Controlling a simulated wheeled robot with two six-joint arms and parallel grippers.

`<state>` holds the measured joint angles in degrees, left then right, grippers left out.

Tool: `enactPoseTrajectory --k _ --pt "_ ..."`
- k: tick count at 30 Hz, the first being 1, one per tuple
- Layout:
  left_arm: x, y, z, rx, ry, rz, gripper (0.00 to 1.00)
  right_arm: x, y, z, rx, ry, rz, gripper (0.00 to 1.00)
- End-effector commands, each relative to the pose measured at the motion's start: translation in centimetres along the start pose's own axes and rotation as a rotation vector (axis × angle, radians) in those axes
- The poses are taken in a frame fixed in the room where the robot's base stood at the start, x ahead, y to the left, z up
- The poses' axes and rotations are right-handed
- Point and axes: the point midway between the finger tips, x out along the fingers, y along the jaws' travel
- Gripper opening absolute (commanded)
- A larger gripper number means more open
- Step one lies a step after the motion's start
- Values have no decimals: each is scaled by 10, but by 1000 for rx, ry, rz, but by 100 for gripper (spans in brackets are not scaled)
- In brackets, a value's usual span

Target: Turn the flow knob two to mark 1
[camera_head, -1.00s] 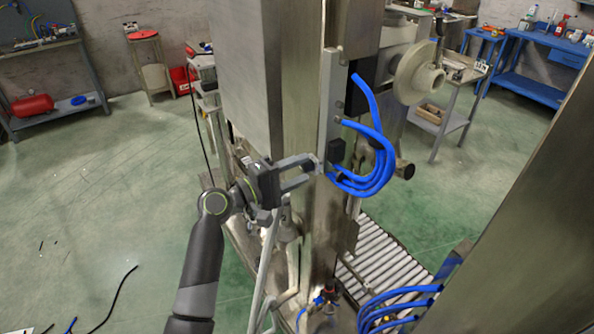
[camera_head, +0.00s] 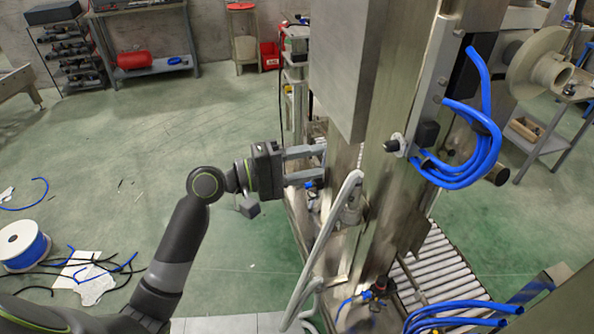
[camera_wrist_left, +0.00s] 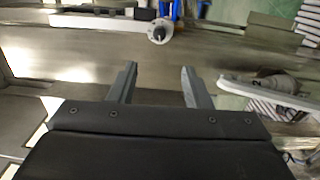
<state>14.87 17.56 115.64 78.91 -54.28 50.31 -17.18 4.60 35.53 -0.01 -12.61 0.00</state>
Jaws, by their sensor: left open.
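A small knob (camera_head: 395,144) with a light ring and dark centre sticks out from the steel column, left of the blue hoses. I take it for the flow knob; no mark or number is readable on it. It also shows in the left wrist view (camera_wrist_left: 159,32), top centre, beyond the fingertips. My left gripper (camera_head: 319,163) is open and empty, to the left of the knob and clearly apart from it. Its two fingers (camera_wrist_left: 157,78) point toward the steel column in the wrist view. My right gripper is in neither view.
Blue hoses (camera_head: 467,175) loop right of the knob. A bent grey pipe (camera_head: 325,235) rises in front of the column, close to my left gripper. A roller conveyor (camera_head: 437,266) lies below. Open green floor is at left, with a blue spool (camera_head: 22,246) and loose cables.

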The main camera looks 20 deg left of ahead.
Motion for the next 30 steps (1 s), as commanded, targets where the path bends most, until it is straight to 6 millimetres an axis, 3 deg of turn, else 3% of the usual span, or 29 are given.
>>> enactPoseTrajectory --k 8,24,28,30 --pt "-22 -1 0 0 1 -1 44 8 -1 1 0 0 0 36" --pt "-24 -1 -1 -1 3 -1 44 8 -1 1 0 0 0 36" --pt "-25 -20 -14 -5 49 -24 44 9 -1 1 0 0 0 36" --pt "-27 -44 -30 -4 106 -58 44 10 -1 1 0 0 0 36"
